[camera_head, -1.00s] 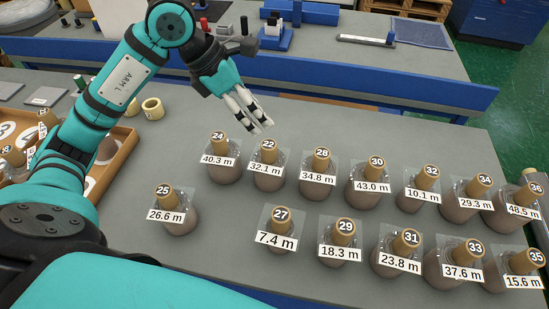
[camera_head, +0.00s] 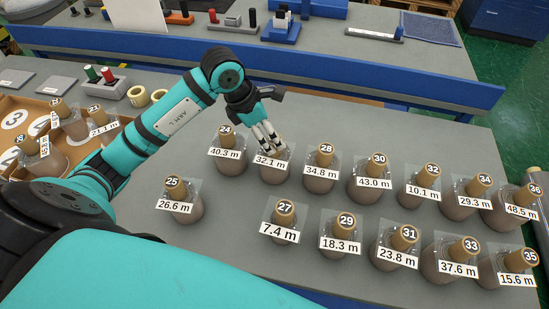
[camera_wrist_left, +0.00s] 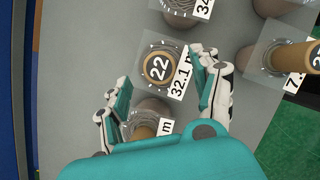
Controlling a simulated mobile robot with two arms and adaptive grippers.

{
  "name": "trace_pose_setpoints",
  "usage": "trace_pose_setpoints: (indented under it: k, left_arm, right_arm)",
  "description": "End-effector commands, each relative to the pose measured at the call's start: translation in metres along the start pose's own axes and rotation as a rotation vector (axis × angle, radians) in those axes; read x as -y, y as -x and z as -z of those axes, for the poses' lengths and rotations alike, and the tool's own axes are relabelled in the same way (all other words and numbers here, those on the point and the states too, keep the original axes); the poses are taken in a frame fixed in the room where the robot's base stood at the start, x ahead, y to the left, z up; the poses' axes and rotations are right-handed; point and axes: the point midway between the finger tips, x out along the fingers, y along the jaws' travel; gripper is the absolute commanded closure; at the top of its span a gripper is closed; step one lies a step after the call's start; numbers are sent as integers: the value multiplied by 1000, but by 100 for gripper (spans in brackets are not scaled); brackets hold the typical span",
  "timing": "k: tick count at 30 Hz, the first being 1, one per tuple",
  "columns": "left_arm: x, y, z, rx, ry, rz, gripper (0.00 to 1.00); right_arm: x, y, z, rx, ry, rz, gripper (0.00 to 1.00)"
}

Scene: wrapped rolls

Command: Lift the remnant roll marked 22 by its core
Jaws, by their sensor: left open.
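The roll marked 22 (camera_head: 274,177) stands upright in the back row, with a "32.1 m" tag. In the head view its core is mostly hidden behind my left gripper (camera_head: 266,136). In the left wrist view the core face marked 22 (camera_wrist_left: 158,67) shows clearly, with clear wrap around it. My left gripper (camera_wrist_left: 158,88) is open and empty, its fingers spread to either side, close to the core. I cannot tell whether a finger touches the wrap. My right gripper is not in view.
Roll 24 (camera_head: 228,160) stands close on the left and roll 28 (camera_head: 320,180) on the right. A front row includes roll 27 (camera_head: 281,225). The table between roll 25 (camera_head: 184,208) and roll 27 is clear.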

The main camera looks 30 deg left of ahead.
Motion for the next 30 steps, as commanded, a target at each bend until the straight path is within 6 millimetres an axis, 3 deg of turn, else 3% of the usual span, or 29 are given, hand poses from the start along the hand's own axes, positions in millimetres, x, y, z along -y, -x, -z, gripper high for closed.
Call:
trace_pose_setpoints:
  k: [4,9,17,30]
  left_arm:
    - [2,-21,1,-2,3,7,35]
    - [0,-41,2,0,2,3,35]
    - [0,-45,2,0,1,0,35]
    - [0,-44,2,0,1,1,93]
  right_arm:
    - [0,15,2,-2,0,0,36]
    - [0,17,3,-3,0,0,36]
    - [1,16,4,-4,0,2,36]
    - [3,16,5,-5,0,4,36]
